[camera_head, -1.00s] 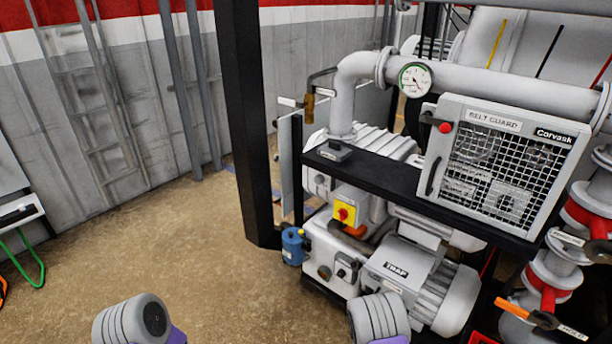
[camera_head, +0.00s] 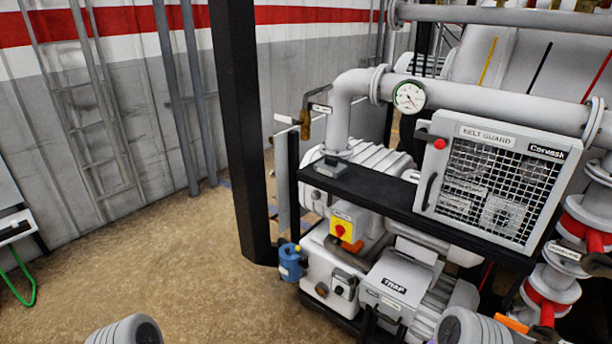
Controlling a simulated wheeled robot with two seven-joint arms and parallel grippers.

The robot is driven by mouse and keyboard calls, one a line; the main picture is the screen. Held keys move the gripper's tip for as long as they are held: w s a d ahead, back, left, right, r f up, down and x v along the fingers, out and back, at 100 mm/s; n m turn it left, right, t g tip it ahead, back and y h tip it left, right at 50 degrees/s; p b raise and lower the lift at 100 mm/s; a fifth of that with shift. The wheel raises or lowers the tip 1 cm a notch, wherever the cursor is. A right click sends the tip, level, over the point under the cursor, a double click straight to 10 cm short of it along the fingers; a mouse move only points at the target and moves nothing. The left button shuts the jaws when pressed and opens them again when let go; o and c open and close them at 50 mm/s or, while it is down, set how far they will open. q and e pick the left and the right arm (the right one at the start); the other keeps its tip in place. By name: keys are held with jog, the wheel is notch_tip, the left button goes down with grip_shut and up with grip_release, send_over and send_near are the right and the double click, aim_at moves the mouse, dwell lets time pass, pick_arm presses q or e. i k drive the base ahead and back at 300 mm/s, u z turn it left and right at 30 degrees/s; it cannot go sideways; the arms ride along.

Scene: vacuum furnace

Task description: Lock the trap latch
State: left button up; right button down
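The trap is a white box labelled TRAP (camera_head: 394,286), low at the middle right under the black shelf. A small label sits on its front, and dark upright parts stand just below it. I cannot make out which part is the latch or whether it is locked. Only rounded white segments of my arms show at the bottom edge, one at the left and one at the right in front of the ribbed motor (camera_head: 445,300).
The black shelf (camera_head: 375,192) carries the belt guard (camera_head: 497,184) above the trap. A black post (camera_head: 243,130) stands left of the pump. A blue canister (camera_head: 290,262) hangs at the pump's left. Red-banded pipes (camera_head: 575,227) stand at the right.

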aim_at(352, 281)
jog(key=u, duration=0.55)
jog(key=k, duration=1.25)
jog(key=z, duration=0.35)
jog(key=i, duration=0.7)
jog(key=z, duration=0.55)
jog(key=i, duration=0.85)
jog(key=u, duration=0.85)
jog(key=i, duration=0.35)
jog(key=u, duration=0.4)
